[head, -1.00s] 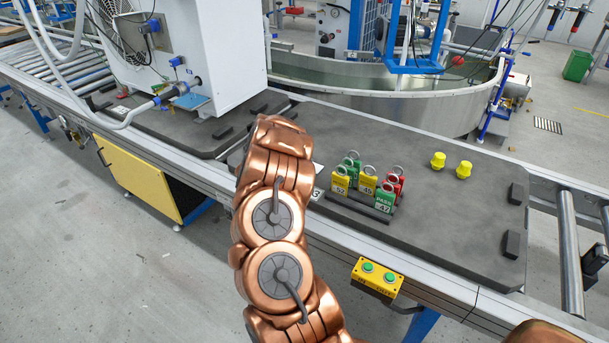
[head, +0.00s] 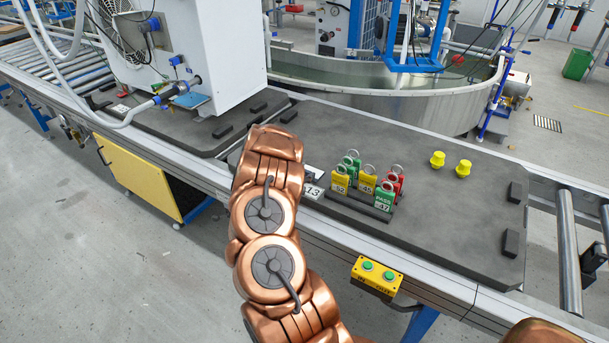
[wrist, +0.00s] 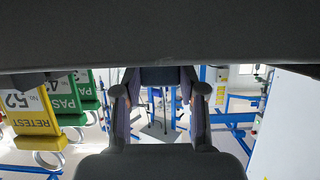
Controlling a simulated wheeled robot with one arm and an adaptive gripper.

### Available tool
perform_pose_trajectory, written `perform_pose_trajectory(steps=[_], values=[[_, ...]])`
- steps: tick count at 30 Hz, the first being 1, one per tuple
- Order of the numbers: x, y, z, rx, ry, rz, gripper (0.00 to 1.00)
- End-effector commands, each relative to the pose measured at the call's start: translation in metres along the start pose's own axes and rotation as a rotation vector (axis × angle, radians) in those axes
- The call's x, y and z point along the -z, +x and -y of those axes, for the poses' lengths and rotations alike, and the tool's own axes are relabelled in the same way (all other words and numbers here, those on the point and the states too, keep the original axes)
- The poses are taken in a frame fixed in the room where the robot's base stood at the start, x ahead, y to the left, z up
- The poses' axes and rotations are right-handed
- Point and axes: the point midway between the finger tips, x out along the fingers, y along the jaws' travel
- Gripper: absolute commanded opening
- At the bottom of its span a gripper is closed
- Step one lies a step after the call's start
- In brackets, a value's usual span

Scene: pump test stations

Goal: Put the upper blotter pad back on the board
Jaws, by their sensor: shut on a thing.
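My gripper (wrist: 160,92) is shut on a small dark thing (wrist: 160,76) between its fingers, right at the dark surface across the top of the wrist view. I cannot tell whether this is the upper blotter pad. In the head view my arm hides the gripper and what it holds. A light blue flat pad (head: 190,101) lies below the hose coupling on the white unit, at the left; I cannot tell if it is a blotter pad. The dark grey board (head: 440,220) lies on the conveyor, to the right of my arm.
Yellow, green and red numbered tags (head: 367,184) stand in a dark rack; some show upside down in the wrist view (wrist: 35,105). A "13" plate (head: 312,191) lies beside them. A yellow button box (head: 376,279) sits on the front edge.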

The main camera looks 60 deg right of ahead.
Motion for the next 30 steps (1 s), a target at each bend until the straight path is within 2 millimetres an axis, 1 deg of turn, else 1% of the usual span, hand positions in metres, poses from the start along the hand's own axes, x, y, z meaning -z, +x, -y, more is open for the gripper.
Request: perform_pose_trajectory(steps=[14, 15, 21, 22, 30], values=[[-0.015, 0.005, -0.001, -0.002, -0.002, 0.006, 0.09], [-0.016, 0.005, -0.002, -0.002, -0.002, 0.008, 0.44], [-0.020, 0.007, -0.003, -0.003, -0.004, 0.016, 0.64], [-0.021, 0.007, -0.003, -0.003, -0.005, 0.018, 0.66], [-0.026, 0.010, -0.004, -0.004, -0.008, 0.028, 0.66]])
